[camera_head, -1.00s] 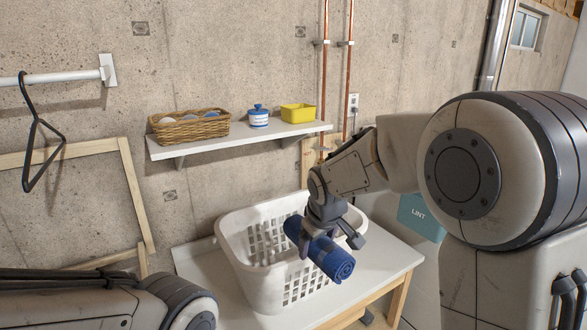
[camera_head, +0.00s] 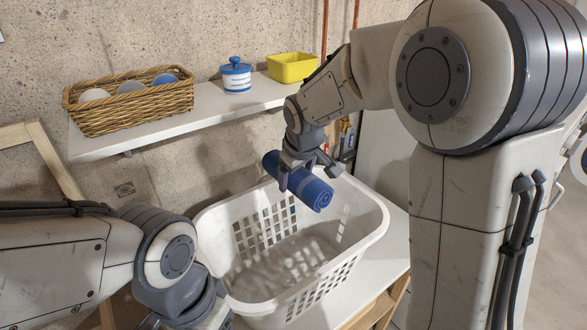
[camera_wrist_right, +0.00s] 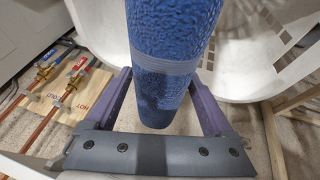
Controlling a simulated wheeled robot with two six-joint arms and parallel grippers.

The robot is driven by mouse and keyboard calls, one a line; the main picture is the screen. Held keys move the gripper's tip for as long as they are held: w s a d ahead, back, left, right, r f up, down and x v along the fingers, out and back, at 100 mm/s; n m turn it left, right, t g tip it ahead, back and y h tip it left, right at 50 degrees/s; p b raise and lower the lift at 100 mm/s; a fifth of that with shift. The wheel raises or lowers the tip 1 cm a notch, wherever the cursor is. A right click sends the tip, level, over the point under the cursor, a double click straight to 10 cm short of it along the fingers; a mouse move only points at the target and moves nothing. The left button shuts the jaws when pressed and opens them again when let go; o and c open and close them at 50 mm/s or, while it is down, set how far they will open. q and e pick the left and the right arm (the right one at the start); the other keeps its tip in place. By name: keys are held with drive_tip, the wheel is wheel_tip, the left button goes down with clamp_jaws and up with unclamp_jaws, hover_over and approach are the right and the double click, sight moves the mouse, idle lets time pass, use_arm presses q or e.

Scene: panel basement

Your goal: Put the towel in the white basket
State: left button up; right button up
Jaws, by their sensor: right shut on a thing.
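The towel (camera_head: 314,194) is a blue roll with a lighter band. My right gripper (camera_head: 297,178) is shut around it and holds it raised over the back part of the white basket (camera_head: 362,228). The basket is open-topped with slotted walls, and I see nothing inside it. In the right wrist view the towel (camera_wrist_right: 165,65) hangs between the two fingers (camera_wrist_right: 160,108), with the white basket wall (camera_wrist_right: 245,75) behind it. My left arm is at the lower left of the head view, beside the basket; I cannot see its gripper fingers.
A white shelf (camera_head: 185,125) on the concrete wall holds a wicker basket (camera_head: 130,108), a blue-lidded white jar (camera_head: 236,76) and a yellow bin (camera_head: 291,67). The white basket stands on a white-topped table (camera_head: 396,262). Copper pipes with valves (camera_wrist_right: 52,68) show in the wrist view.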

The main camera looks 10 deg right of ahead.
sight(300, 179)
wheel_tip(300, 179, down, 6)
drive_tip(key=b, duration=0.4)
drive_tip(key=shift+r, duration=0.2)
drive_tip(key=o, duration=1.2)
drive_tip(key=shift+s+d, duration=0.1)
drive_tip(key=shift+r, duration=0.15)
drive_tip(key=b+v, duration=0.2)
drive_tip(key=v, duration=0.8)
drive_tip(key=shift+r+b, duration=0.1)
drive_tip(key=shift+b, duration=0.25)
drive_tip(key=shift+s, duration=0.1)
